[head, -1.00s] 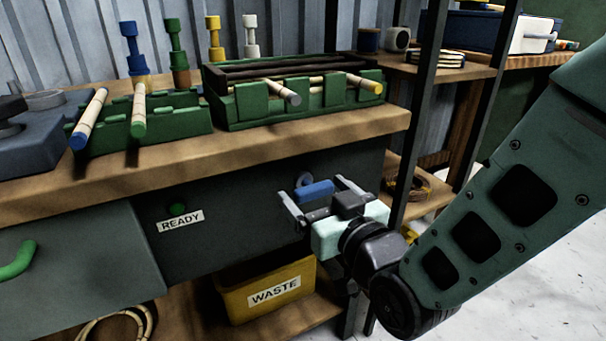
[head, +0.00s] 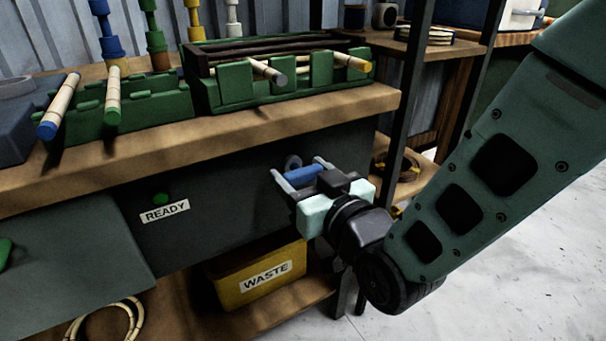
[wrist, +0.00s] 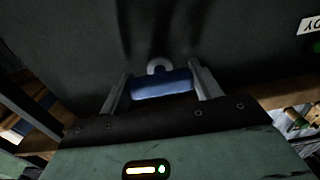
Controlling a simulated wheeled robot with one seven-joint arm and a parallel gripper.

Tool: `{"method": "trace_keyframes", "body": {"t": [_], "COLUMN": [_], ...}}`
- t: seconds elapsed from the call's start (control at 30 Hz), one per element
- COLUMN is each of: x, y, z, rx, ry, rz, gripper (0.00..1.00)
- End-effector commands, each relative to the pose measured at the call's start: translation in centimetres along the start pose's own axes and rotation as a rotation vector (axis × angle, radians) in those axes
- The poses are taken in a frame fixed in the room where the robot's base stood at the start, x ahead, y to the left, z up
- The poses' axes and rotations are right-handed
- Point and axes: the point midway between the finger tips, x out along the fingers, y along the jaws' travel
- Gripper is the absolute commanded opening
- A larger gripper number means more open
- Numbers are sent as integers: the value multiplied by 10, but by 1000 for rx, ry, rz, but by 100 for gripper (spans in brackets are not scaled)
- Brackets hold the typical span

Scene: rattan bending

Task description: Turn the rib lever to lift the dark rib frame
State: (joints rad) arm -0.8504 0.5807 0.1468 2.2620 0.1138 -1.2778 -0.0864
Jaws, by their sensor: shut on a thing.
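The rib lever is a blue handle (head: 304,174) on a grey round pivot (head: 293,162) on the front of the dark bench panel. My gripper (head: 300,176) is shut on the blue handle, with one finger at each end. In the wrist view the handle (wrist: 161,84) lies level between the two grey fingers, and the pivot (wrist: 158,66) shows just beyond it. The dark rib frame (head: 265,52) lies along the top of the green fixture (head: 236,88) on the bench. Rattan rods with grey (head: 268,72) and yellow (head: 350,62) ends rest in that fixture.
The wooden bench edge (head: 215,135) runs above the lever. A green button (head: 161,198) and a READY label (head: 164,211) are to the left. A yellow WASTE bin (head: 262,272) stands on the low shelf below. A black shelf post (head: 405,100) stands close on the right.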

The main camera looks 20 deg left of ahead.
Motion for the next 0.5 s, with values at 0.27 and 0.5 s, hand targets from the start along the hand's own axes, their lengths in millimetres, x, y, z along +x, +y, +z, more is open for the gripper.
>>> {"method": "trace_keyframes", "body": {"t": [0.27, 0.5], "x": [0, 0], "y": [1, 2], "z": [2, 2], "rx": [149, 366], "ry": [0, 0], "rz": [1, 2], "gripper": [41, 41]}}
